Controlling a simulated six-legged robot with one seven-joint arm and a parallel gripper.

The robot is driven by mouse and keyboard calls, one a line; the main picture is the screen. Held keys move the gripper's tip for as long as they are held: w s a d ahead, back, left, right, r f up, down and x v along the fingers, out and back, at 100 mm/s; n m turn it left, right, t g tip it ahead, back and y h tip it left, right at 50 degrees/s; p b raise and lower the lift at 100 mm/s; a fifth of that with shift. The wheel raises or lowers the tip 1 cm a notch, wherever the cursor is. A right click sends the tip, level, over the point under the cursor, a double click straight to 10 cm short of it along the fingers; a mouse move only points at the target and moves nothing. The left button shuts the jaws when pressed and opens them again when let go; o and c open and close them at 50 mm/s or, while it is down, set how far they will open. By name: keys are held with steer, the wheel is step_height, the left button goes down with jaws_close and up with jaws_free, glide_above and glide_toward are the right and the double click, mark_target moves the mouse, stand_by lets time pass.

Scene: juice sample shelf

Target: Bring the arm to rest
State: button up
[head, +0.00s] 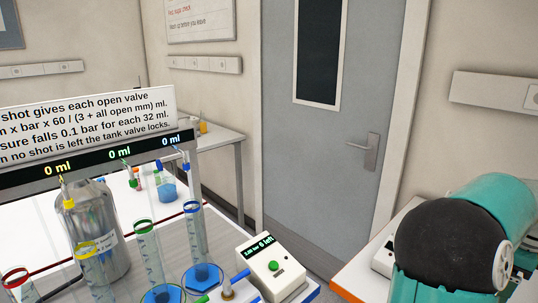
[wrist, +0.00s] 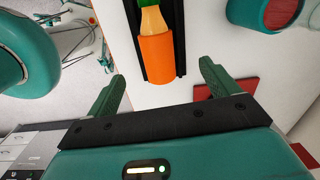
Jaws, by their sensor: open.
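My gripper (wrist: 160,88) shows in the wrist view with its two green fingers spread wide apart and nothing between them. Past the fingertips, an orange and green bottle-like object (wrist: 158,55) lies in a black holder; it is apart from the fingers. My teal arm shows at the right of the head view, where the gripper itself is hidden.
In the head view, a bench (head: 130,212) bears a metal tank (head: 95,225), several clear cylinders and a white box with a green button (head: 272,267) reading "6 left". Displays read 0 ml. A grey door (head: 325,130) stands behind. A red pad (wrist: 226,90) lies near the right finger.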

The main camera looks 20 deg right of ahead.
steer(key=w+a+r+n+t, duration=0.1)
steer(key=w+a+n, duration=0.3)
steer(key=a, duration=0.5)
steer(key=w+a+r+n+t+y, duration=0.1)
steer(key=w+a+n, duration=0.2)
steer(key=a+n, duration=0.5)
steer(key=w+a+r+n+t, duration=0.1)
steer(key=w+a+n, duration=0.2)
steer(key=a, duration=0.8)
steer(key=s+a+n+t, duration=0.1)
steer(key=s+a+n, duration=0.2)
steer(key=a+n, duration=0.4)
steer(key=s+a+n+t, duration=0.1)
steer(key=s+a+n, duration=0.2)
steer(key=a+n, duration=0.4)
steer(key=a, duration=0.6)
steer(key=shift+s+a+f+n+h, duration=0.2)
steer(key=shift+a+f+n+h, duration=0.1)
steer(key=shift+a+n+h, duration=0.1)
